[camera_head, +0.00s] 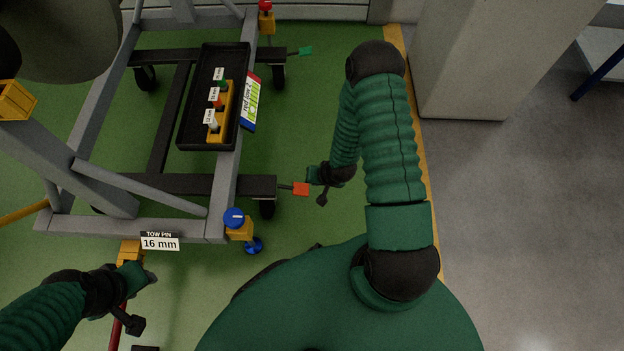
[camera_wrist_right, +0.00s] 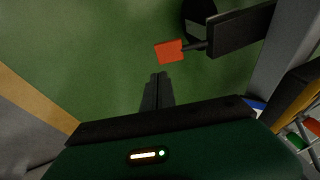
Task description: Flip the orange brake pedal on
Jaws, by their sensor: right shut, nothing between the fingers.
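The orange brake pedal (camera_head: 300,189) sticks out to the right from the lower end of the grey cart frame, beside a caster wheel. It also shows in the right wrist view (camera_wrist_right: 169,52), above the fingertips. My right gripper (camera_head: 313,174) is beside the pedal, just right of it in the head view. In the wrist view (camera_wrist_right: 158,78) its fingers are together and empty, with a small gap to the pedal in the picture. I cannot tell whether they touch. My left gripper (camera_head: 148,275) is at the lower left near the tow pin label; its fingers are unclear.
A green pedal (camera_head: 305,51) is at the far caster. A black tray (camera_head: 205,60) with pins sits on the cart. A blue knob (camera_head: 234,217) stands at the near corner. A grey pillar (camera_head: 465,60) is at right; green floor between is clear.

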